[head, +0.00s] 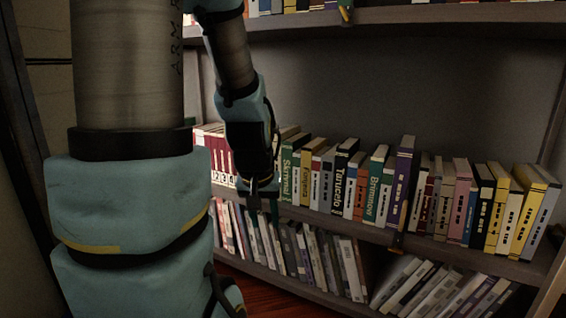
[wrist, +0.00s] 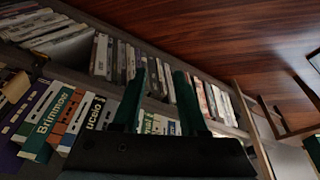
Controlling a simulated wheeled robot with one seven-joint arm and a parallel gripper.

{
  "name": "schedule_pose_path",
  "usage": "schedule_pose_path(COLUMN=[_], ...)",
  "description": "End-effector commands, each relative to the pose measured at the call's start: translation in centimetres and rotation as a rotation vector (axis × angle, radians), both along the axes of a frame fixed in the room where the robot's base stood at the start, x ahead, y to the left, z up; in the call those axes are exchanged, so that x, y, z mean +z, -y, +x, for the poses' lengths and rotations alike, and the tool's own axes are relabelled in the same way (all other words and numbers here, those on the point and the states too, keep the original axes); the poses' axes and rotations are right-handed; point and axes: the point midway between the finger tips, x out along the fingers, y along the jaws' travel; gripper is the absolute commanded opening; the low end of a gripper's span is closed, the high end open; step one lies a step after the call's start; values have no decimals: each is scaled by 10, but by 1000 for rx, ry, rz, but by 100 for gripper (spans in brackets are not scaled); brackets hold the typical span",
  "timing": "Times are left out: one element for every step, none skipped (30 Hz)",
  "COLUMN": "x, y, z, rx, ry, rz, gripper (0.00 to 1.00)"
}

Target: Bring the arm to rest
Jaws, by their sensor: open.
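My gripper (head: 264,208) hangs at the end of my arm in front of the bookshelf in the head view, near the edge of the middle shelf. In the wrist view my gripper (wrist: 160,90) shows two dark green fingers spread apart, with nothing held between them. Books show beyond the fingers. I cannot tell how much clearance there is between the fingertips and the shelf.
The middle shelf (head: 510,268) holds a long row of upright books, with a tall purple book (head: 401,185) among them. The lower shelf's books lean, some steeply at right. A wooden floor (wrist: 215,35) lies in front. A chair-like frame (wrist: 285,115) stands at the right in the wrist view.

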Motion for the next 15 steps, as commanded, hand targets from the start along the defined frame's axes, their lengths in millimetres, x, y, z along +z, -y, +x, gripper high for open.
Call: schedule_pose_path(x=[-5, -7, -10, -8, 7, 16, 22, 28, 36, 43, 49, 59, 66, 75, 87], y=[-12, -18, -26, -31, -28, -27, -27, -27, -27, -27, -27, -27, -27, -27, -27], z=[-16, -26, -39, -47, -44, -43, -43, -43, -43, -43, -43, -43, -43, -43, -43], rx=[-1, -3, -7, -10, -13, -14, -14, -14, -14, -13, -13, -13, -13, -13, -13], ry=[-65, -105, -159, -191, -178, -176, -176, -176, -176, -175, -175, -175, -175, -174, -174], rz=[21, 32, 48, 57, 54, 53, 53, 53, 53, 53, 53, 53, 53, 53, 52], gripper=[42, 42, 42, 42, 42, 42, 42, 42, 42, 42, 42, 42, 42, 42, 42])
